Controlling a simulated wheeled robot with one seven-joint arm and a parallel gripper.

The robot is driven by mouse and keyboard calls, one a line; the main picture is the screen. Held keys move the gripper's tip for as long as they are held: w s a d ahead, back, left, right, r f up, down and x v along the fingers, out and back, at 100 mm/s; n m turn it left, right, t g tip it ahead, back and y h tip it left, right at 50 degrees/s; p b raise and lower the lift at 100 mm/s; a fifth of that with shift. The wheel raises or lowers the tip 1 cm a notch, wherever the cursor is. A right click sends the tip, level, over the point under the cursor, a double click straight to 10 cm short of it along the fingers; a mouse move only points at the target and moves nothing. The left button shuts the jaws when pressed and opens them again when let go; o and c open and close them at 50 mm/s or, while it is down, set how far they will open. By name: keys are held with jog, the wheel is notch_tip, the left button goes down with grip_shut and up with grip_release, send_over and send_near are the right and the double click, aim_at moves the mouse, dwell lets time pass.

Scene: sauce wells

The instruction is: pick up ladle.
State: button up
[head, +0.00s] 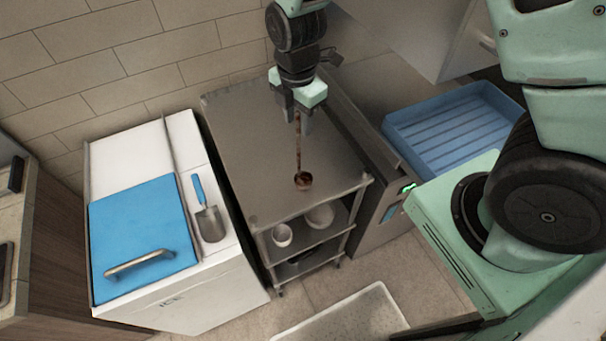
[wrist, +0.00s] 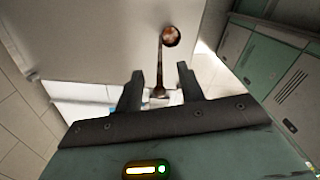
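The ladle (head: 298,150) has a thin brown handle and a small round dark bowl. It is over the grey metal table (head: 245,150), its bowl near the front edge and its handle pointing back to my gripper (head: 298,114). In the wrist view the ladle (wrist: 160,65) has its bowl beyond the fingertips and its handle's near end between the fingers. My gripper (wrist: 160,73) is open, with a visible gap on each side of the handle. I cannot tell the fingers' exact height relative to the handle.
A white ice bin with a blue lid (head: 145,230) stands left, a scoop (head: 209,218) on top. Bowls (head: 319,216) sit on the shelf below the tabletop. A blue ribbed tray (head: 450,130) is at the right. The tabletop around the ladle is clear.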

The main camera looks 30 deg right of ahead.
grip_shut()
